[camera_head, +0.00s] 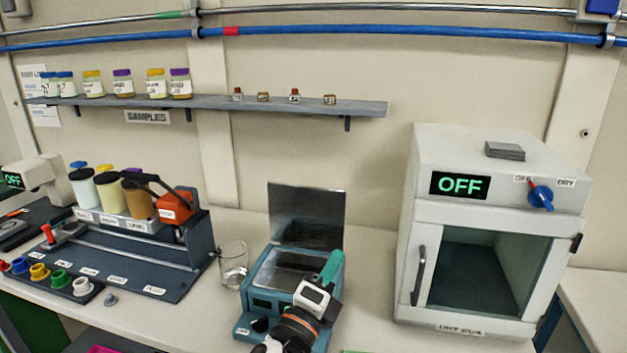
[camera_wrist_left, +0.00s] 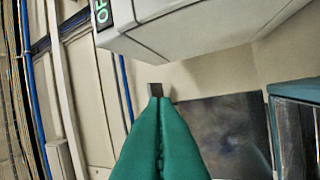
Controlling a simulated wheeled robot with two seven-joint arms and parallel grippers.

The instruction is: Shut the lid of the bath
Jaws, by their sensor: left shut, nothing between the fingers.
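The bath (camera_head: 252,326) is a teal box on the bench, with an open top. Its shiny metal lid (camera_head: 307,208) stands upright at the back edge, so the bath is open. My left gripper (camera_head: 332,262) is over the bath's right side, in front of the lid, with its teal fingers together and empty. In the left wrist view the shut fingers (camera_wrist_left: 158,105) point ahead. The grey lid (camera_wrist_left: 228,125) is to their right there, and a teal edge of the bath (camera_wrist_left: 290,92) shows at the far right. My right gripper is not in view.
A white drying oven (camera_head: 502,170) reading OFF stands to the right of the bath. A glass beaker (camera_head: 233,265) is close on the bath's left. A dark rack (camera_head: 180,250) with bottles stands further left. A shelf (camera_head: 230,104) with jars runs above.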

